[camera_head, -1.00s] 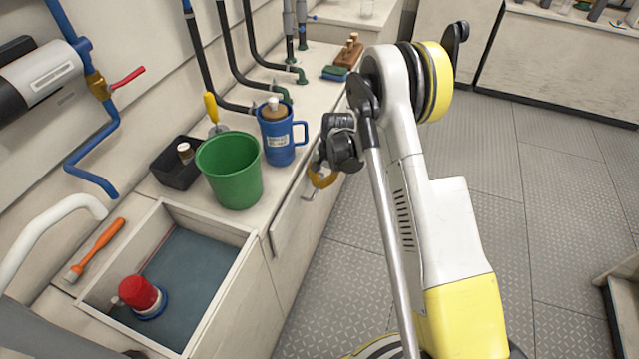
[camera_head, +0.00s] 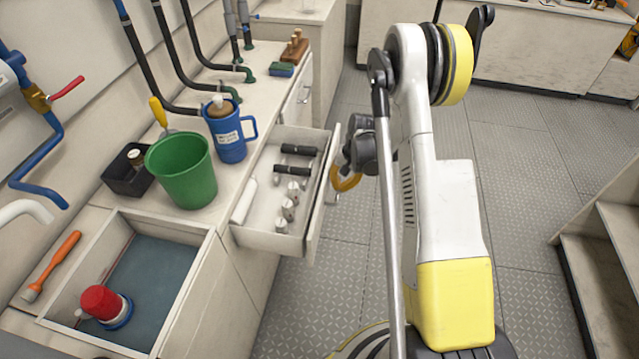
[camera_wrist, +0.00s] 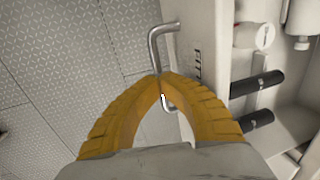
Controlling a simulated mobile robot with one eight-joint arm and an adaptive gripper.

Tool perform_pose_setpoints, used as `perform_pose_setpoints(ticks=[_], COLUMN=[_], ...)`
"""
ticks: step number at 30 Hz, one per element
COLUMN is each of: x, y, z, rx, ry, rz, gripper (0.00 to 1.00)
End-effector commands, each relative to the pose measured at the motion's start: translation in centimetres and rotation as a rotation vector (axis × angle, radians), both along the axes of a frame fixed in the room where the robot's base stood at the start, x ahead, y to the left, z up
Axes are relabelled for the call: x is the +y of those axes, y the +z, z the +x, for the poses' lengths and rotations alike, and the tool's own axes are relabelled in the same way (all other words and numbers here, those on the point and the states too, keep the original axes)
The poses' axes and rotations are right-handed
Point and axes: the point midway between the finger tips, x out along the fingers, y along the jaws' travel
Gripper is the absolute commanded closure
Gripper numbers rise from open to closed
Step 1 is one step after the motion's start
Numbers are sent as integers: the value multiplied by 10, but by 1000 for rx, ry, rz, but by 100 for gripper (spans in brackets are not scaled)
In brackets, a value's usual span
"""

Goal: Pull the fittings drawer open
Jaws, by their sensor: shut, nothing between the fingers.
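The fittings drawer (camera_head: 262,212) stands pulled out from the counter in the head view. Inside lie black cylinders, several pale metal fittings and a white roll. In the wrist view, its metal bar handle (camera_wrist: 154,48) runs along the outer face of the drawer front. My gripper (camera_wrist: 160,80) has its yellow fingertips together across the handle, with bar showing above and below them. I cannot tell whether they touch it. In the head view my gripper (camera_head: 346,182) is just outside the drawer front, partly hidden by my wrist.
A green bucket (camera_head: 182,172), a blue mug (camera_head: 226,132) and a black tray (camera_head: 128,176) stand on the counter behind the drawer. A sink (camera_head: 150,270) with a red-and-blue object is at lower left. Open floor (camera_head: 500,200) lies to the right, with steps (camera_head: 600,250) beyond.

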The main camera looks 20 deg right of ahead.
Motion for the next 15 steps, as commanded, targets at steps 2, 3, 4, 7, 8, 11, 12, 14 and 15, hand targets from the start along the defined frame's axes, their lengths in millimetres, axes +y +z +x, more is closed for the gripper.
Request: perform_pose_setpoints(ticks=[2, 3, 4, 7, 8, 11, 12, 14, 15], x=[-12, -17, -20, -30, -32, -37, -38, -40, -40], y=[-1, -1, -1, -1, -1, 0, 0, 0, 0], z=[-9, -12, -15, -21, -23, -26, -27, -28, -29], rx=[0, 0, 0, -1, -1, -1, -1, -2, -2], ry=[-3, -3, -3, -2, -2, -1, -1, 0, 0], rz=[-1, 0, 0, -1, -1, -1, -1, -1, -1], gripper=[100, 100, 100, 100, 100, 100, 100, 100, 100])
